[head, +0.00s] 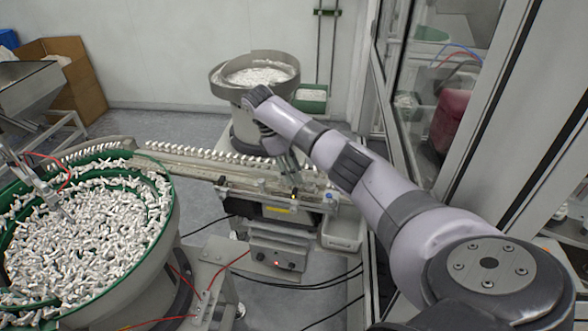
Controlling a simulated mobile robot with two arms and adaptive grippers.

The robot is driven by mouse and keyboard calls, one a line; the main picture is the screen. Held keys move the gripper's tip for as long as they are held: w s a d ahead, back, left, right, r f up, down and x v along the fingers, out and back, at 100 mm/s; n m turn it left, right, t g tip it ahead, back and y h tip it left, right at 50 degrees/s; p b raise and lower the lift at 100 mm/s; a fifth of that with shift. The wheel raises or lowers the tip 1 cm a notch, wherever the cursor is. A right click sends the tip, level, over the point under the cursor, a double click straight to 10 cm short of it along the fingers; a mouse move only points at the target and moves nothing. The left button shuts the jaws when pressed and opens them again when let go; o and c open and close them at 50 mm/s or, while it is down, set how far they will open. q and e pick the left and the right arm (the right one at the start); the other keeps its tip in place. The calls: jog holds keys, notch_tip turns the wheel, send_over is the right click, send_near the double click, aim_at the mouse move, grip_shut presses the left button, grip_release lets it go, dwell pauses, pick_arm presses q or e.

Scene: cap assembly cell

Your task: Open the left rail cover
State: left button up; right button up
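The linear rail (190,161) carries a row of white caps from the green bowl at the left toward the middle of the picture. Around its right end sit clear, boxy parts (311,184); I cannot tell which of them is the left rail cover, or whether it is open or shut. My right arm comes in from the lower right, and my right gripper (291,172) points down at this end of the rail. Its fingertips are small and dark against the rail, so their opening and any contact are unclear. My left gripper is not in view.
A large green feeder bowl (169,213) full of white parts stands at the left. A grey round feeder (288,85) stands behind the rail. Glass doors and a metal frame (487,112) close off the right side. Cables (300,286) lie on the floor below the rail.

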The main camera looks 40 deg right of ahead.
jog(key=shift+f, duration=0.15)
jog(key=shift+c, duration=0.2)
grip_shut()
dwell(0.7)
